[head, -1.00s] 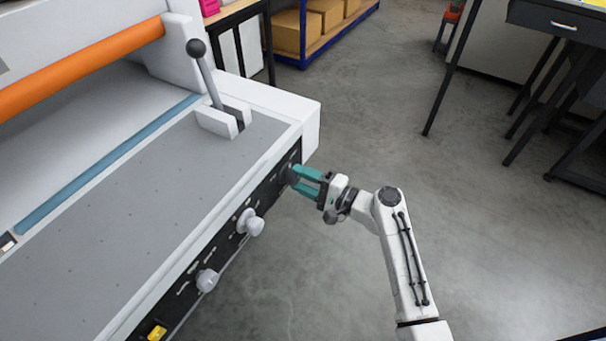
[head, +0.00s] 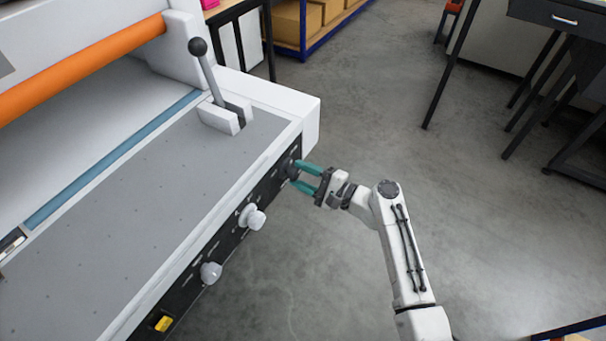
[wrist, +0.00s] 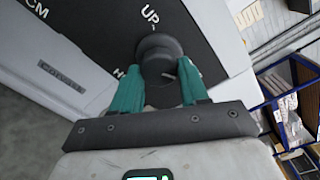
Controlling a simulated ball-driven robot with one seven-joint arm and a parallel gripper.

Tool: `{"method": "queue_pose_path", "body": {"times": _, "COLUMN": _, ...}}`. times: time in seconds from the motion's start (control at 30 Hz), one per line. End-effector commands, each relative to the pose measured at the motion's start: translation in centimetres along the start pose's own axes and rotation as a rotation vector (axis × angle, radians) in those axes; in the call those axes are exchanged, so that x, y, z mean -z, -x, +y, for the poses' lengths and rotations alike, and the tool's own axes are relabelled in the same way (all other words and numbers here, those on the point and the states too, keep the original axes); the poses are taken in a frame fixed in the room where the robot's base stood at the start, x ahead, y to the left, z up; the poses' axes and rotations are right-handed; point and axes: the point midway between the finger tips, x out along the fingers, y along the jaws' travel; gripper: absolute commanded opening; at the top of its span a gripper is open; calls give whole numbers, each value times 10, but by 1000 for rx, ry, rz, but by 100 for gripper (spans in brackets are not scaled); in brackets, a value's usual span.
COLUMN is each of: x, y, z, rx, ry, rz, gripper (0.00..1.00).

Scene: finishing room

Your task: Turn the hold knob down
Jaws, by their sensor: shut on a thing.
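The hold knob (wrist: 158,55) is a dark round knob on the machine's black front panel, near the printed "UP" and a partly hidden word starting with "H" in the wrist view. In the head view the knob (head: 292,170) is at the panel's far right end, partly covered by the fingers. My gripper (wrist: 160,84) has teal fingers, one on each side of the knob, and is shut on it. In the head view my gripper (head: 299,175) reaches the panel from the right. The knob's exact setting is hard to read.
Two pale knobs (head: 252,217) and a yellow switch (head: 162,323) sit farther along the panel. A lever with a black ball (head: 198,47) stands on the machine top. Open floor (head: 370,140) lies to the right, with a dark table (head: 545,20) beyond.

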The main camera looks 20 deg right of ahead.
Motion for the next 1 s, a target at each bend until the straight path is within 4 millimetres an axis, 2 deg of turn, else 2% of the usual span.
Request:
{"method": "queue_pose_path", "body": {"times": 0.1, "x": 1, "y": 1, "z": 1, "rx": -1, "ry": 0, "rz": 3, "gripper": 14}}
{"method": "queue_pose_path", "body": {"times": 0.13, "x": 1, "y": 1, "z": 1, "rx": -1, "ry": 0, "rz": 3, "gripper": 46}}
{"method": "queue_pose_path", "body": {"times": 0.37, "x": 1, "y": 0, "z": 1, "rx": -1, "ry": 1, "rz": 2, "gripper": 68}}
{"method": "queue_pose_path", "body": {"times": 0.67, "x": 1, "y": 3, "z": 0, "rx": 0, "ry": 1, "rz": 2, "gripper": 68}}
{"method": "queue_pose_path", "body": {"times": 0.83, "x": 1, "y": 24, "z": 1, "rx": 1, "ry": 1, "rz": 4, "gripper": 68}}
{"method": "queue_pose_path", "body": {"times": 1.0, "x": 1, "y": 57, "z": 2, "rx": 0, "ry": 1, "rz": 4, "gripper": 68}}
